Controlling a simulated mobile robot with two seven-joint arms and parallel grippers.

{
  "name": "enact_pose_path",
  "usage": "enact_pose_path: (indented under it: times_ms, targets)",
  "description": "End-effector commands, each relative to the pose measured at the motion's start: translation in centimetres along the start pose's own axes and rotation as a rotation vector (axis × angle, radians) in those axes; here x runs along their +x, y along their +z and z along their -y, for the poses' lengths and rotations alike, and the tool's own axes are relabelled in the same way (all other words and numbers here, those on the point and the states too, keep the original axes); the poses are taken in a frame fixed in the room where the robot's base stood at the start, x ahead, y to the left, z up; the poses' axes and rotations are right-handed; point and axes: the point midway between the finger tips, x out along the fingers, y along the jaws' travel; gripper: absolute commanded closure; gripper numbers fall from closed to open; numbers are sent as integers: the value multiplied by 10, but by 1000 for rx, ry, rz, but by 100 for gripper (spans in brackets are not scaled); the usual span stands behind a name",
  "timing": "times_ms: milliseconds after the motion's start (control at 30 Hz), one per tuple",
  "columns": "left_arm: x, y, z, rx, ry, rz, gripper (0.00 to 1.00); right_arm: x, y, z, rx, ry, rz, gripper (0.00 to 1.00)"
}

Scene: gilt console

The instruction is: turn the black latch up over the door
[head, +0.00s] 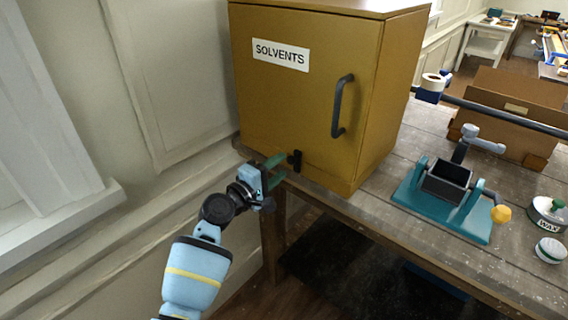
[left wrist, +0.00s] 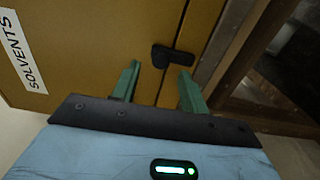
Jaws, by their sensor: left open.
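The ochre cabinet (head: 290,95) stands on the table, its door shut, with a SOLVENTS label and a dark bar handle (head: 342,105). The small black latch (head: 296,160) is low on the front, near the door's bottom edge. In the left wrist view the latch (left wrist: 174,56) appears to straddle the seam below the door. My left gripper (head: 281,168) is open, its green fingers pointing at the latch from the left. In the left wrist view the latch lies just ahead of the gap between the fingertips (left wrist: 160,73); contact cannot be told. My right gripper is not in view.
A teal fixture (head: 440,212) with a dark bin and yellow knob stands right of the cabinet. Behind it are a cardboard box (head: 515,105) and a dark bar. Round tins (head: 549,249) sit at the right. The panelled wall (head: 165,80) is close on the left.

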Motion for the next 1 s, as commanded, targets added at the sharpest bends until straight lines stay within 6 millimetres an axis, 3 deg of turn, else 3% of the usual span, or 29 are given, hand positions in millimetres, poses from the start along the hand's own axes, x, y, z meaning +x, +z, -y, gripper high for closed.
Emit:
enact_pose_path:
  times_ms: [300, 867, 1000]
  targets:
    - [-37, 0, 0, 0, 0, 0, 56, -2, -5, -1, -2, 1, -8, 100]
    - [-42, 0, 1, 0, -2, 0, 56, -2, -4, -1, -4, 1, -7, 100]
    - [-53, 2, 22, 35, -40, -18, 56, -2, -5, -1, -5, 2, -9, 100]
